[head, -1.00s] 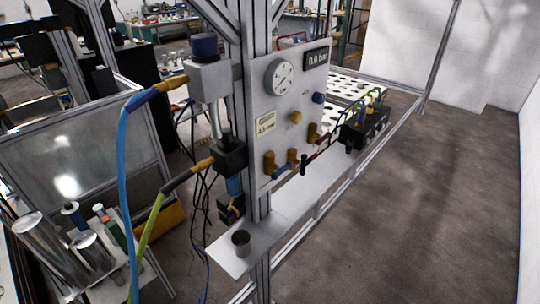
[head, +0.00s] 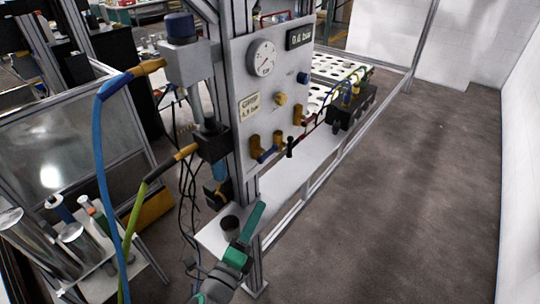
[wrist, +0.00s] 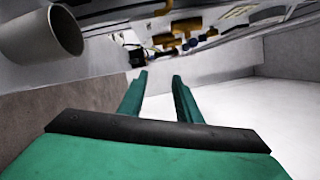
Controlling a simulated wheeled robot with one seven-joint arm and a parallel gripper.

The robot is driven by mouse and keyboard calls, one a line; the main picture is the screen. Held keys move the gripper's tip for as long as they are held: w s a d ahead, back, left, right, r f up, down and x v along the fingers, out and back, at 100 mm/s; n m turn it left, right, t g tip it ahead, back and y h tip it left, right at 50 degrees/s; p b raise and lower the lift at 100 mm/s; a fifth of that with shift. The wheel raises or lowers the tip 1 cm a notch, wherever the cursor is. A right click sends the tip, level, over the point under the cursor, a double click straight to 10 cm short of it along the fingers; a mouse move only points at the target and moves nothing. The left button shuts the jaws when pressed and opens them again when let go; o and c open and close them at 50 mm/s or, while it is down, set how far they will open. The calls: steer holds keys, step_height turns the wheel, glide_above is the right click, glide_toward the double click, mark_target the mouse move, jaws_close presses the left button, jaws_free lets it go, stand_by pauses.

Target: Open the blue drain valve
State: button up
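A panel (head: 275,90) on an upright frame carries a dial gauge (head: 262,58), a small display (head: 299,37), brass fittings and several coloured parts. A small blue part (head: 267,155) sits between two brass fittings low on the panel, and a blue knob (head: 302,78) sits higher at right. I cannot tell which blue part is the drain valve. My green gripper (head: 259,207) is below and in front of the panel, apart from it. In the wrist view my gripper (wrist: 158,78) has its two fingers apart with nothing between them.
A black block with hoses (head: 352,105) is at the shelf's far end. Floor at right is clear.

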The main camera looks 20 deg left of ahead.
steer(key=m+t+y, duration=0.1)
steer(key=m, duration=0.1)
glide_toward(271, 150)
steer(key=shift+w+r, duration=0.2)
steer(key=shift+w, duration=2.3)
steer(key=shift+w+r, duration=0.2)
steer(key=shift+w, duration=2.25)
steer(key=shift+c, duration=0.7)
steer(key=shift+d, duration=0.1)
jaws_close()
